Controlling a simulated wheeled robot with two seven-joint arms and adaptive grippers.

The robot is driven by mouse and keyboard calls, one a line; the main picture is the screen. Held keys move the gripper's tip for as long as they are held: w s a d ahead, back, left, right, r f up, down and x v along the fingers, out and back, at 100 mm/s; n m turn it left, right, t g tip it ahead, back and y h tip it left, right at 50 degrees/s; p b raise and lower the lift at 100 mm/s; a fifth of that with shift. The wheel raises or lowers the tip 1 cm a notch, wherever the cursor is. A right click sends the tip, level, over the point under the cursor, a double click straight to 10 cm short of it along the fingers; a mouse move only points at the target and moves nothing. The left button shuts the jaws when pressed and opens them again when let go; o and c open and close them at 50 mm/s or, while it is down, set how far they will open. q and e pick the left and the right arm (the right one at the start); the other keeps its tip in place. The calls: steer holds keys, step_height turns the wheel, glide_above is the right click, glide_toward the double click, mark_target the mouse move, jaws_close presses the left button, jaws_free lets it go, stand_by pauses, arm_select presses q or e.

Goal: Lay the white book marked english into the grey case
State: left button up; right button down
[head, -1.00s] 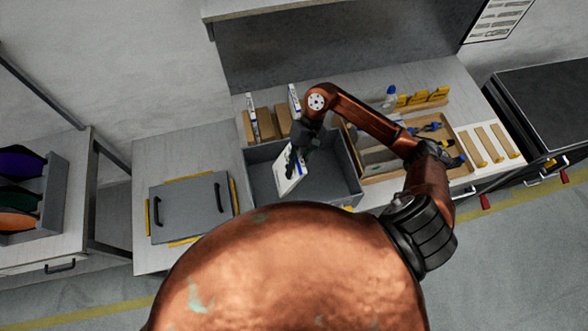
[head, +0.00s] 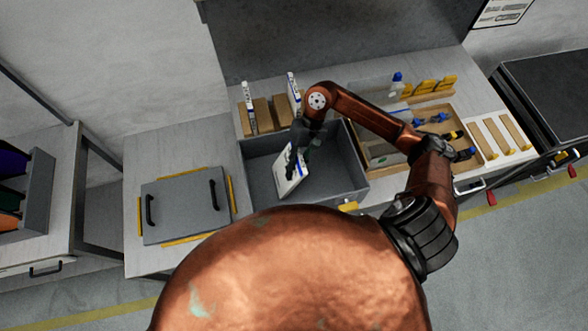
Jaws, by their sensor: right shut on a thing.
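The white book (head: 289,177) with a blue-marked edge is in my right gripper (head: 296,160), which is shut on it. The book hangs tilted within the outline of the open grey case (head: 258,185). Whether it touches the case floor I cannot tell. The lettering on the book is too small to read. My right arm reaches over the case from the right and hides part of its right side. My left gripper is not in view.
Two white books (head: 249,108) stand among wooden blocks (head: 264,115) behind the case. A grey lid (head: 186,206) with two black handles lies left of it. A wooden tray (head: 376,172) with tools stands to the right, beside a slotted white rack (head: 498,137).

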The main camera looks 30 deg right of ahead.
steer(key=shift+f, duration=0.15)
steer(key=c, duration=1.8)
jaws_free()
steer(key=shift+c, duration=0.2)
steer(key=v, duration=1.2)
